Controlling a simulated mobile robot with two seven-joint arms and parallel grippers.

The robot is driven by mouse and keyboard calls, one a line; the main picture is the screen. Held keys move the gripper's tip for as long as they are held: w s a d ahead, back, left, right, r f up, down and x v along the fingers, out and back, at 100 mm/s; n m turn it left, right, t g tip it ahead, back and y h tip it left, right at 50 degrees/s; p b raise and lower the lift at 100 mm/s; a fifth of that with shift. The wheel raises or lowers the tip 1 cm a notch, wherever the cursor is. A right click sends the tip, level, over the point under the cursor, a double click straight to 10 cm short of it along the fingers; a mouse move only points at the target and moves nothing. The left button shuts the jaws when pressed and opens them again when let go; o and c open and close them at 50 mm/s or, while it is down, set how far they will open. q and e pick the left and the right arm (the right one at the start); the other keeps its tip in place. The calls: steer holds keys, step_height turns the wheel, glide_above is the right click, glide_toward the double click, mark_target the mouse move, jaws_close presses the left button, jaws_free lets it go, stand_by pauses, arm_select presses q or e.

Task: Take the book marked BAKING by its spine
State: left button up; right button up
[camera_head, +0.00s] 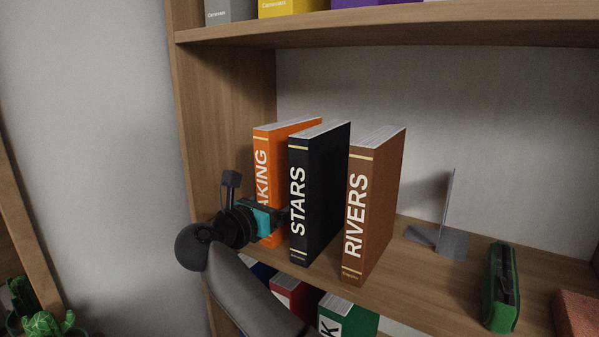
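The orange BAKING book (263,149) stands upright at the left end of a row on the shelf, its spine facing me. My gripper covers the first letter and the lower middle of its spine. The black STARS book (299,160) stands just right of it, and the brown RIVERS book (361,200) stands further right, with a gap between them. My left gripper (281,214), with a teal part, is at the BAKING spine, close to the STARS book's left edge. Its fingers are mostly hidden, so I cannot tell whether they touch or grip the book. My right gripper is not in view.
A grey metal bookend (440,239) stands right of RIVERS. A green and black stapler-like object (501,287) lies further right. The wooden side panel (235,110) is left of the books. More books, including a green one (362,322), sit below. An upper board (400,27) runs overhead.

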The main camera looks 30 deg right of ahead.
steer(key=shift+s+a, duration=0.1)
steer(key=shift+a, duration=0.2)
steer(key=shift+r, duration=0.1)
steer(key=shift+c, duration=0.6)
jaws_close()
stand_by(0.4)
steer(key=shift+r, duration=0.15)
